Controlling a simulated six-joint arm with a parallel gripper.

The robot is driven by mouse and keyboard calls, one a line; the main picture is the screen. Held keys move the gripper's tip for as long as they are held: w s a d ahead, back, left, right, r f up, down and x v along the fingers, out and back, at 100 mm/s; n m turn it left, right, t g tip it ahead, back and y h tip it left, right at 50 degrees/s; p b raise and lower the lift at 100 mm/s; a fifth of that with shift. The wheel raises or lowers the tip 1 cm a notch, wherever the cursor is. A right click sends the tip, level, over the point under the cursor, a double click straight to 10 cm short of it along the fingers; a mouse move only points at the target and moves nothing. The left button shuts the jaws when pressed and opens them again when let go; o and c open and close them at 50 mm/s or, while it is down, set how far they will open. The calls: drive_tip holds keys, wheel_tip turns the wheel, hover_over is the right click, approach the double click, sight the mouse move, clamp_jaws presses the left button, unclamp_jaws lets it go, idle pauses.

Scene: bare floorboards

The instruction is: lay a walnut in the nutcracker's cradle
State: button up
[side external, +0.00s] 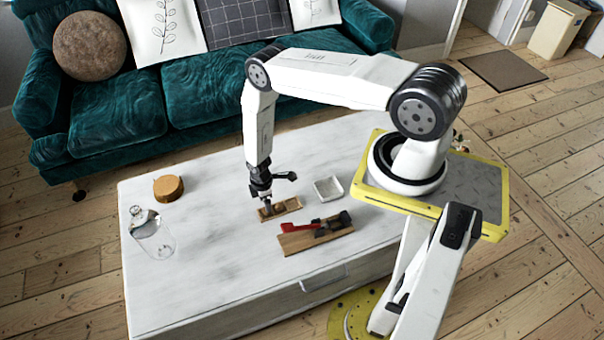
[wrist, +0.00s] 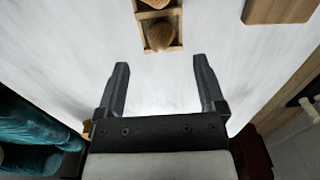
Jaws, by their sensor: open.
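A small wooden tray (side external: 293,203) lies on the white table, and walnuts sit in its compartments. In the wrist view a brown walnut (wrist: 160,37) sits in the tray's nearest compartment (wrist: 178,42), with part of another at the top edge. My gripper (side external: 266,207) points down at the left end of the tray in the side view. In the wrist view my gripper (wrist: 161,64) is open, with nothing between its fingers. The nutcracker (side external: 302,227), with a red handle and dark parts, is on a wooden board in front of the tray. Its cradle is too small to make out.
A white square dish (side external: 328,189) is right of the tray. The table's left half is mostly clear. A teal sofa (side external: 115,115) is behind.

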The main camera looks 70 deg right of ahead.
drive_tip(key=shift+f, duration=0.25)
drive_tip(key=shift+f, duration=0.15)
drive_tip(key=shift+f, duration=2.45)
clamp_jaws()
drive_tip(key=shift+r, duration=0.15)
drive_tip(key=shift+r, duration=1.45)
drive_tip(key=s+a+r, duration=0.3)
drive_tip(key=s+r, duration=0.6)
drive_tip(key=s, duration=0.4)
drive_tip(key=shift+s+r, duration=0.35)
drive_tip(key=shift+r, duration=0.05)
